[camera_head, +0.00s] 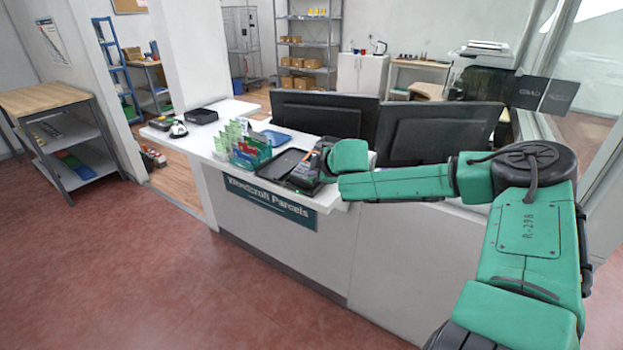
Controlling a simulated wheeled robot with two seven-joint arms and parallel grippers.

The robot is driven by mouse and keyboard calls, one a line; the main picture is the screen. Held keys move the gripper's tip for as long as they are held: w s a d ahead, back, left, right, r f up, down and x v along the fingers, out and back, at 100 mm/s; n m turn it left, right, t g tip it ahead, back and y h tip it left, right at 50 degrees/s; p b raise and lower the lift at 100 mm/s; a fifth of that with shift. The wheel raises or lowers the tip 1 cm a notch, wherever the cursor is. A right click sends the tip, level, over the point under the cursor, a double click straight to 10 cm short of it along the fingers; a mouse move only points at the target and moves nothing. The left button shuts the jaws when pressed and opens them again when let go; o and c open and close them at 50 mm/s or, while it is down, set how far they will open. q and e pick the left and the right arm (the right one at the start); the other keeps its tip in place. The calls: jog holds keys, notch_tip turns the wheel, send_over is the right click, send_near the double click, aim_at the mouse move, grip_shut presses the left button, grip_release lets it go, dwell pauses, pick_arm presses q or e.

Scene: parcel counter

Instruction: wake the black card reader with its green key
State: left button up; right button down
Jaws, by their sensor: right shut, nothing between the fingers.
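My green right arm reaches in from the right over the counter. Its dark right gripper (308,171) is shut and empty, low over the counter's front edge. A dark device, seemingly the black card reader (301,187), lies right at the gripper, mostly hidden by it. A tiny green spot shows at its front, perhaps the green key. I cannot tell whether the fingertips touch it. My left gripper is not in view.
A black tray (281,164) lies beside the gripper. Two black monitors (325,113) stand behind the counter (207,146). A bell (178,130) and black box (201,116) sit far left.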

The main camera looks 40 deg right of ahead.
aim_at(311, 191)
jog(key=shift+r, duration=0.1)
jog(key=shift+s+a+r+p, duration=0.1)
jog(key=shift+a+r+p, duration=0.1)
jog(key=shift+r+p, duration=0.4)
jog(key=shift+r, duration=0.1)
jog(key=r+p, duration=0.2)
jog(key=a+r+p, duration=0.1)
jog(key=r+p, duration=0.1)
jog(key=shift+s+a+r, duration=0.1)
jog(key=shift+s+r, duration=0.1)
jog(key=shift+r, duration=0.1)
